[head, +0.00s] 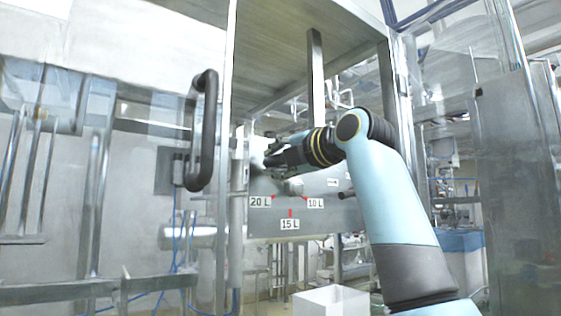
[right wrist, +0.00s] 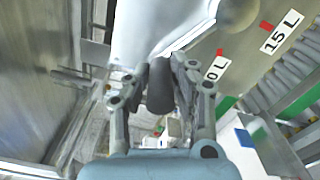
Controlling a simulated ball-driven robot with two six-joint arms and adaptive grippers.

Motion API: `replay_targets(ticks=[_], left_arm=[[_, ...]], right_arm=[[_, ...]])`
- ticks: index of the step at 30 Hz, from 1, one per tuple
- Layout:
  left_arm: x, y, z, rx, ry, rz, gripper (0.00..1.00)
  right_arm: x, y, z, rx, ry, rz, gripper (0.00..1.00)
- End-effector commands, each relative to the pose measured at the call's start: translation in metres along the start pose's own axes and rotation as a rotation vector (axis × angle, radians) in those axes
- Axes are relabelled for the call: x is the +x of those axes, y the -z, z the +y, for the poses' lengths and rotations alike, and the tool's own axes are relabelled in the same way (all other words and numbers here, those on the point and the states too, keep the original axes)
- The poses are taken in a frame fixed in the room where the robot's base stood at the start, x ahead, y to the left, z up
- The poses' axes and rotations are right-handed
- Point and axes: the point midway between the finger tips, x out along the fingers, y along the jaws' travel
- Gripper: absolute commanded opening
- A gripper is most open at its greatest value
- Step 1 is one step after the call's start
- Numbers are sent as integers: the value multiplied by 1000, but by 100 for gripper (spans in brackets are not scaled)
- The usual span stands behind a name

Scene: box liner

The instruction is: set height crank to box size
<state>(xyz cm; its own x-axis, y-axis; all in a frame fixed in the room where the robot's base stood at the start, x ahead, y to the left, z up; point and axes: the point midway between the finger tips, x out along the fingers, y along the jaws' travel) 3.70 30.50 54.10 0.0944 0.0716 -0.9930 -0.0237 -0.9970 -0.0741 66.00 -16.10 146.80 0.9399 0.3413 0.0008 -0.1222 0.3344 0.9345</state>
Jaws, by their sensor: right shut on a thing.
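The height crank sits on a grey metal panel (head: 325,222) marked with red ticks and the labels 20 L (head: 260,202), 15 L (head: 290,224) and 10 L (head: 315,203). In the right wrist view, my right gripper (right wrist: 160,85) is shut on the crank's dark handle (right wrist: 160,92). A rounded grey knob (right wrist: 238,12) shows near the 15 L label (right wrist: 282,32). Another label there is partly cut off. My left gripper is not in view.
A white box (head: 330,302) stands low in front. A black bar handle (head: 203,130) on a clear door is left of my gripper. A steel post (head: 316,80) and the machine frame stand above and behind. A steel cabinet (head: 515,180) is at right.

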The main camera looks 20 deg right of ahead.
Motion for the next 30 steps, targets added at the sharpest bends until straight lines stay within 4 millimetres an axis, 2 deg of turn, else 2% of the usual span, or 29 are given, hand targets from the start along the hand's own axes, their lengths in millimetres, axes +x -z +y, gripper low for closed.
replay_targets(ticks=[6,24,25,30], left_arm=[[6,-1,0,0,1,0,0],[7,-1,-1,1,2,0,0],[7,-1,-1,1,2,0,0],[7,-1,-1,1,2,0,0]], right_arm=[[0,6,-8,8,6,2,0],[0,7,-10,10,5,1,0],[0,7,-10,10,5,1,26],[0,7,-9,9,4,1,46]])
